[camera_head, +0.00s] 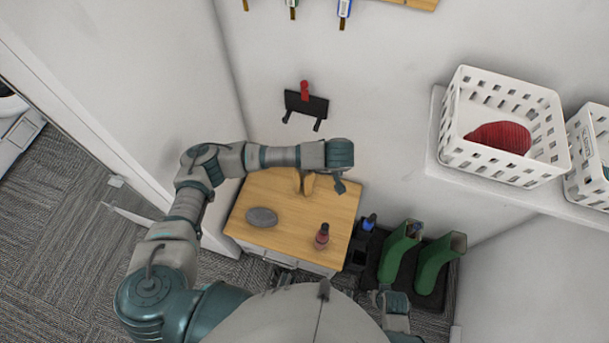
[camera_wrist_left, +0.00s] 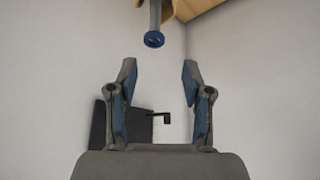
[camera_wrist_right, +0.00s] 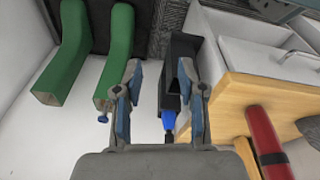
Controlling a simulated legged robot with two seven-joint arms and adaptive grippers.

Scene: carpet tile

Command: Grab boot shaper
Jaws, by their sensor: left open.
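No boot shaper can be named with certainty. A blue knob (camera_wrist_right: 103,118) shows at the mouth of one green boot (camera_wrist_right: 116,55) in the right wrist view; it may belong to a shaper inside. The boots (camera_head: 398,250) stand upright on a dark tray at lower right in the head view. My left gripper (camera_head: 340,187) is open and empty above the cabinet's back right corner. Its wrist view shows its spread fingers (camera_wrist_left: 157,80) and, beyond them, a grey shaft with a blue end (camera_wrist_left: 153,39). My right gripper (camera_wrist_right: 160,80) is open and empty, near the boots.
A wooden-topped cabinet (camera_head: 285,195) holds a grey stone-like object (camera_head: 262,217), a red bottle (camera_head: 322,236) and tan wooden pieces. A black caddy (camera_wrist_right: 180,60) with a blue-topped item stands beside it. White baskets (camera_head: 470,150) sit on a right-hand wall shelf.

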